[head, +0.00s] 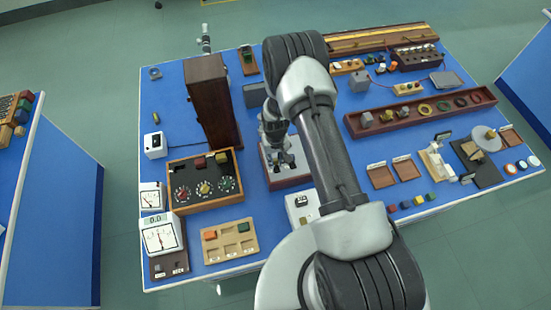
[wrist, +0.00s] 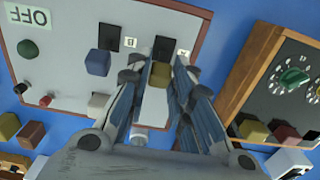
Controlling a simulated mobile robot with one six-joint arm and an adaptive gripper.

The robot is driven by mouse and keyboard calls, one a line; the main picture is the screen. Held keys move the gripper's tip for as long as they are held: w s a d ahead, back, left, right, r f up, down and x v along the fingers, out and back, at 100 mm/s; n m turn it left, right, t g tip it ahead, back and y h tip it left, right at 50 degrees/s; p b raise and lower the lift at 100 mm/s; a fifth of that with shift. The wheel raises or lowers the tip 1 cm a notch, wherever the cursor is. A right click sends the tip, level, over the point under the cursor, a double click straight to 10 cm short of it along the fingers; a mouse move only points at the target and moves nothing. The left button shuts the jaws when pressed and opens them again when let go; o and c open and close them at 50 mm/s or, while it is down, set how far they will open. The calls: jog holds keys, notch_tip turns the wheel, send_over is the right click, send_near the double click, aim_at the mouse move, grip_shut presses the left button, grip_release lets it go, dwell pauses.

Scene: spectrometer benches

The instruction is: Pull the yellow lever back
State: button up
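The yellow lever (wrist: 160,75) shows in the wrist view as a small yellow block on a white panel (wrist: 70,75), just below a dark slot. My gripper (wrist: 157,72) is over the panel, with one finger on each side of the yellow lever. Whether both fingers touch it is unclear. A blue lever (wrist: 98,62) stands left of it on the same panel. In the head view my gripper (head: 277,143) points down over the panel box (head: 290,180); the yellow lever is hidden there.
A wooden box with dials (wrist: 285,85) lies close right of the panel in the wrist view; it is also in the head view (head: 176,166). A tall brown cabinet (head: 207,95) stands behind it. Small coloured blocks (wrist: 30,134) lie near the panel's lower left.

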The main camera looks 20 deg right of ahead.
aim_at(276, 167)
grip_shut()
jog(key=shift+s, duration=0.1)
jog(key=shift+s+t+b, duration=0.6)
jog(key=shift+t+b, duration=0.1)
jog(key=shift+t, duration=0.4)
jog(key=shift+s+f+t+b, duration=0.15)
jog(key=shift+s+t+b, duration=0.35)
jog(key=shift+t+b, duration=0.5)
jog(key=s+t+b, duration=0.1)
jog(key=b, duration=0.2)
jog(key=s+t+b, duration=0.1)
jog(key=t+b, duration=0.1)
jog(key=b, duration=0.2)
jog(key=shift+f+t, duration=0.3)
jog(key=shift+f, duration=0.05)
jog(key=t+b, duration=0.1)
jog(key=b, duration=0.3)
jog(key=shift+s+t, duration=0.3)
jog(key=shift+t, duration=0.1)
jog(key=shift+r, duration=0.15)
